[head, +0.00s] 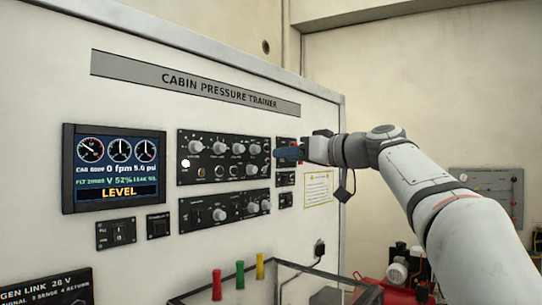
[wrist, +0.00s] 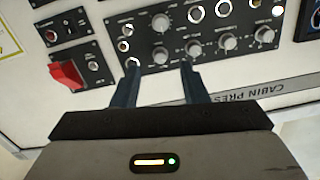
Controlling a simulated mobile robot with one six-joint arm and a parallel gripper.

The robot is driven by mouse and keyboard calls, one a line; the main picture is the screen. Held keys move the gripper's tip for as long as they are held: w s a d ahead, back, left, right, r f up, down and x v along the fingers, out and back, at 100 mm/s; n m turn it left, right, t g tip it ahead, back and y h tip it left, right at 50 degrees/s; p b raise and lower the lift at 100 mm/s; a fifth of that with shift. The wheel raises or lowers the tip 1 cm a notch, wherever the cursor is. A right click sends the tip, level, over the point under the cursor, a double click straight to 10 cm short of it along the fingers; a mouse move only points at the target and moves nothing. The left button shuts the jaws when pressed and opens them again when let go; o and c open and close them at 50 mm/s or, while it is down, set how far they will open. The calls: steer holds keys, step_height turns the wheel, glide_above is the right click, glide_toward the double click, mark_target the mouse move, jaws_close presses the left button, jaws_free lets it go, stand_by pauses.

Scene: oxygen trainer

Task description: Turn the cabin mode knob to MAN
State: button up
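The cabin mode knob cannot be singled out, because the knob labels are too small to read. Several grey round knobs sit on the black upper panel (head: 183,142), which also shows upside down in the wrist view (wrist: 247,62). My gripper (head: 276,153) is at the right end of this panel in the head view. In the wrist view its two dark fingers (wrist: 159,66) are apart with nothing between them. A grey knob (wrist: 160,55) shows just beyond the gap between the fingertips. Whether the fingers touch the panel cannot be told.
A red guarded switch (wrist: 67,75) sits left of the fingers in the wrist view. A screen (head: 115,168) reading LEVEL is left of the panel. A lower knob panel (head: 190,213) is below. A clear-sided case (head: 290,268) and coloured handles (head: 240,275) stand underneath.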

mark_target(259, 149)
steer(key=shift+y, duration=0.3)
steer(key=p+x, duration=0.1)
steer(key=x, duration=0.1)
steer(key=r+p+x, duration=0.1)
steer(key=x, duration=0.1)
steer(key=p+x, duration=0.1)
steer(key=x, duration=0.2)
steer(key=shift+w+d+r, duration=0.1)
steer(key=shift+w+r, duration=0.15)
steer(key=shift+w, duration=0.1)
steer(key=shift+w+a+f, duration=0.1)
steer(key=shift+w+a, duration=0.15)
steer(key=shift+a, duration=0.2)
jaws_close()
